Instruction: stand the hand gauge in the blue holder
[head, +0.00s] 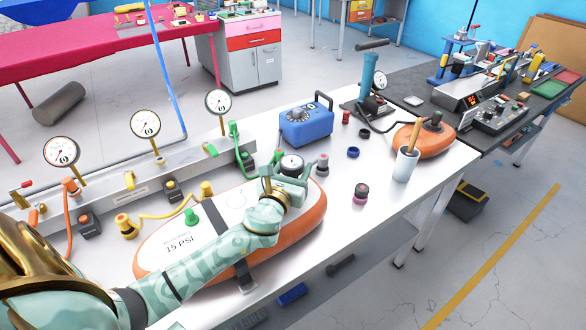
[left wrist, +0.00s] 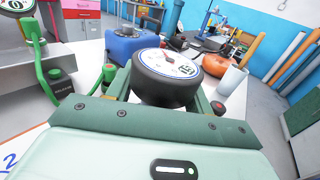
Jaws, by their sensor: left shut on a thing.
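The hand gauge (head: 291,164) is round, with a white dial and a thick black rim. My left gripper (head: 289,178) is shut on it, above the far right part of the orange-edged inflatable board. In the left wrist view the hand gauge (left wrist: 167,78) sits between the two green fingers, its dial facing up. Its underside is hidden. The blue holder (head: 353,152) looks like a small, dark blue ring-shaped cup on the white table, right of the gauge and apart from it. It appears empty. My right gripper is not in view.
A blue box with a dial (head: 306,125) stands behind the gauge. Bare tabletop surrounds the holder.

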